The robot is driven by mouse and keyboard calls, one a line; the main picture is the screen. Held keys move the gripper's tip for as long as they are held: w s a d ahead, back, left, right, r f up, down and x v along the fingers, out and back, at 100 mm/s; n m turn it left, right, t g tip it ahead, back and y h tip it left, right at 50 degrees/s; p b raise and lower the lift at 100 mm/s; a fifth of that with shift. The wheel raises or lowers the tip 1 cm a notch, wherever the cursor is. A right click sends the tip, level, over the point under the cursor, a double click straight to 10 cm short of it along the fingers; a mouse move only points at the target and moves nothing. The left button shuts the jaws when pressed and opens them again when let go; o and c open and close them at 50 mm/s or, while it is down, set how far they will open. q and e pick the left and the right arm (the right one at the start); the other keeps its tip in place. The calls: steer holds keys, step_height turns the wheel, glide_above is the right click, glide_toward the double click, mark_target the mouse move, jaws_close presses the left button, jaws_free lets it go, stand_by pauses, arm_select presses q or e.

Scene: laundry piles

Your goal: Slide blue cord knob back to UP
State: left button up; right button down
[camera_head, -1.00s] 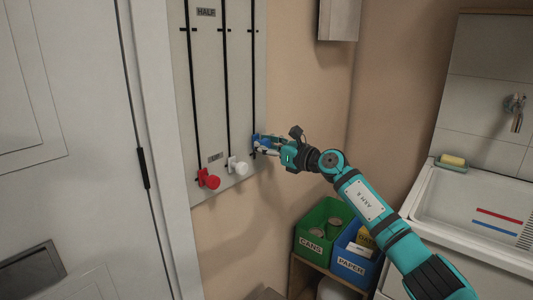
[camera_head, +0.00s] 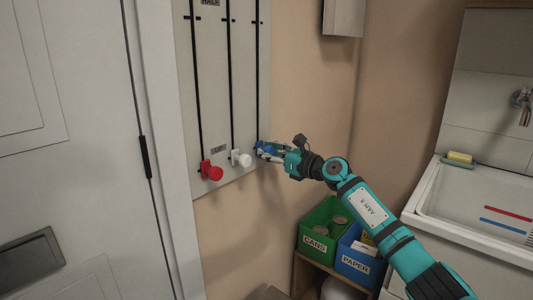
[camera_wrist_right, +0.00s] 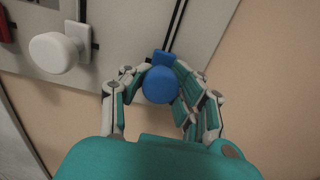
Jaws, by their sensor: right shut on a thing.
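The blue knob (camera_head: 262,147) sits on the rightmost black track of the wall board (camera_head: 212,100), low down, roughly in line with the other two knobs. My right gripper (camera_head: 264,151) is shut on it, coming in from the right. In the right wrist view the round blue knob (camera_wrist_right: 160,85) lies between the fingers of my right gripper (camera_wrist_right: 160,90), which press on both sides. The small label (camera_head: 218,149), hard to read here, is near the bottom of the board. My left gripper is out of view.
A red knob (camera_head: 211,171) and a white knob (camera_head: 241,158) sit low on the other tracks. A green CANS bin (camera_head: 315,243) and a blue PAPER bin (camera_head: 355,264) stand below my right arm. A sink (camera_head: 470,205) is at the right; a door (camera_head: 80,190) is left.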

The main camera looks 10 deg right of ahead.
steer(key=c, duration=1.4)
jaws_free()
steer(key=shift+s+d+f, duration=0.1)
steer(key=shift+d+f, duration=0.15)
steer(key=o, duration=0.5)
steer(key=shift+s+d+r, duration=0.25)
steer(key=shift+d, duration=0.05)
steer(key=shift+c, duration=0.2)
steer(key=shift+w+a, duration=0.1)
steer(key=shift+a, duration=0.2)
steer(key=v, duration=1.2)
steer(key=shift+d, duration=0.1)
